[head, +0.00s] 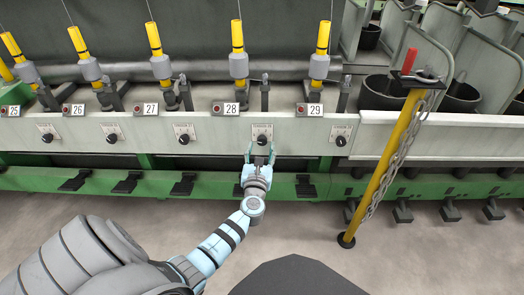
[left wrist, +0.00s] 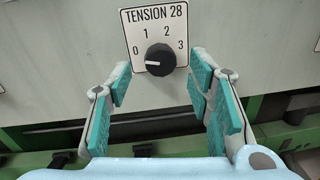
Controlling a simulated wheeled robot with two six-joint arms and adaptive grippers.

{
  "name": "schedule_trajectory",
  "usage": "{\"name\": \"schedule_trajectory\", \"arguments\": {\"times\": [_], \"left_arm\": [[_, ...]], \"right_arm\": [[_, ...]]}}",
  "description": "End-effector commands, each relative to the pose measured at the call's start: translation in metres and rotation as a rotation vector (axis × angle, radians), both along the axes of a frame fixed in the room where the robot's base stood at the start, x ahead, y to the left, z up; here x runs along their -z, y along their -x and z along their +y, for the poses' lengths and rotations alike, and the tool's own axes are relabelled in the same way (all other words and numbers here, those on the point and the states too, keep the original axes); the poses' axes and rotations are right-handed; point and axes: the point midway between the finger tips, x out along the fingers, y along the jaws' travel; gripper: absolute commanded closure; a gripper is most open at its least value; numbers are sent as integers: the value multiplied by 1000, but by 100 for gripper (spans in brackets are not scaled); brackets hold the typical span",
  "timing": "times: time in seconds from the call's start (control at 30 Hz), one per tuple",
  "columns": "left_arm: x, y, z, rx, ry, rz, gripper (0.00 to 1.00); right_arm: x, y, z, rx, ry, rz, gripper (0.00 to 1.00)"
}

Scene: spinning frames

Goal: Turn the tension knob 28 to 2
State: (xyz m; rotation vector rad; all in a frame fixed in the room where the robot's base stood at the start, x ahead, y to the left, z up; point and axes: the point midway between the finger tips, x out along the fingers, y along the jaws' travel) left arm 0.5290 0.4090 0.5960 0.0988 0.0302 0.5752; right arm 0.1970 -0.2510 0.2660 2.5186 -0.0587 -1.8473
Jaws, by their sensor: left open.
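The tension knob 28 (left wrist: 160,60) is a round black dial on a white plate (left wrist: 133,33) marked 0 to 3 under "TENSION 28". Its white pointer mark faces left, nearest the 0. In the head view the knob (head: 262,140) sits on the pale front rail, below and right of the 28 label (head: 230,109). My left gripper (head: 261,149) is open just in front of it. In the left wrist view the teal-padded fingers (left wrist: 161,78) stand apart on either side of and below the knob, with nothing between them. My right gripper is out of view.
Similar knobs line the rail, with 27 (head: 184,139) to the left and 29 (head: 340,141) to the right. A yellow post (head: 381,170) with a chain stands right of my left arm. Green rails with black pedals run below. The floor in front is clear.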

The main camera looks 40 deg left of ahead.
Motion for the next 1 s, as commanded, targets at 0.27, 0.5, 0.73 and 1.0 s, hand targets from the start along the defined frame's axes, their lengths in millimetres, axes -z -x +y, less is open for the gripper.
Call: {"name": "schedule_trajectory", "arguments": {"times": [0.27, 0.5, 0.73, 1.0], "left_arm": [[0, -16, 9, 2, -2, 1, 53], [0, -16, 9, 3, -2, 2, 69], [0, -16, 8, 3, -2, 2, 100], [0, -16, 8, 3, -24, 20, 100]], "right_arm": [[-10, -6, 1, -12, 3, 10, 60], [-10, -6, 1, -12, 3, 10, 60], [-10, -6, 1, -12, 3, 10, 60], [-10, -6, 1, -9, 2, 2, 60]]}}
